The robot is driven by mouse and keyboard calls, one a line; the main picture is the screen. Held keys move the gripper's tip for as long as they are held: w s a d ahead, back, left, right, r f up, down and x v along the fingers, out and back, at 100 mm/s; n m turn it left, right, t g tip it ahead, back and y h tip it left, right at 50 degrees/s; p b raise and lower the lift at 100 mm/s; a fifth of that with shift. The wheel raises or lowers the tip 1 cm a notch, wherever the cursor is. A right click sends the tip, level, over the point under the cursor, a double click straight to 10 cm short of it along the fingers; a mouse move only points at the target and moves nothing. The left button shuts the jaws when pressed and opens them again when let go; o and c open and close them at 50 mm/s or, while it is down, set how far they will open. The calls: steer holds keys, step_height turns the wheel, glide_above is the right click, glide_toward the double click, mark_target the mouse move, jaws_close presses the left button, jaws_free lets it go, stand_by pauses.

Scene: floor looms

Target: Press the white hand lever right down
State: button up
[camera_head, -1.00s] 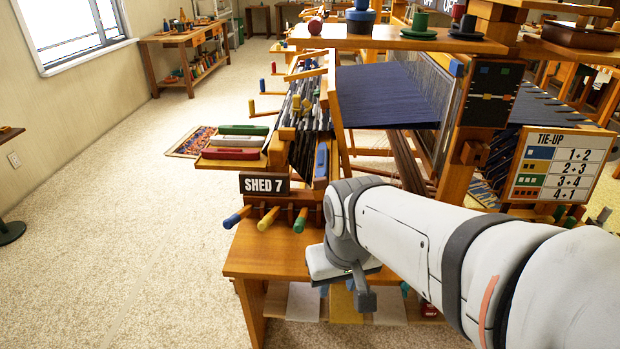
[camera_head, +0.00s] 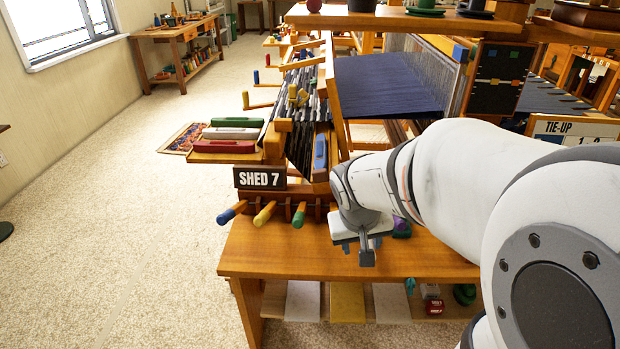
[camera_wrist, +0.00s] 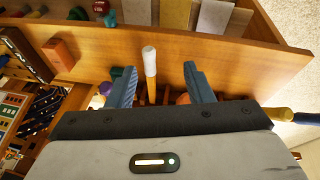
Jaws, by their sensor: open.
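The white hand lever (camera_wrist: 150,62) shows in the wrist view as a white-tipped wooden handle. It lies in the space between the two blue fingers of my gripper (camera_wrist: 160,78), closer to the left finger. My gripper is open and not closed on it; whether either finger touches it I cannot tell. In the head view my gripper (camera_head: 356,247) is at the front of the loom, over the wooden bench, to the right of the green lever. The white lever is hidden behind my gripper there.
The wooden bench (camera_head: 300,255) lies below. A purple part (camera_head: 401,226) is close on the right. Open floor lies left.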

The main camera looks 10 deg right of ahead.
steer(key=shift+m+t+h, duration=0.4)
steer(key=shift+t+h, duration=0.1)
steer(key=shift+h, duration=0.1)
steer(key=w+d+f+b, duration=0.1)
steer(key=w+d+f, duration=0.1)
steer(key=w+f, duration=0.1)
steer(key=w+d+f+b, duration=0.2)
steer(key=w+d+f, duration=0.1)
steer(key=f, duration=0.3)
steer(key=w+d+f+b, duration=0.1)
steer(key=w+d+f, duration=0.1)
steer(key=w+f, duration=0.2)
steer(key=shift+d+f+b, duration=0.15)
steer(key=shift+f+b, duration=0.15)
steer(key=shift+f, duration=0.15)
jaws_close()
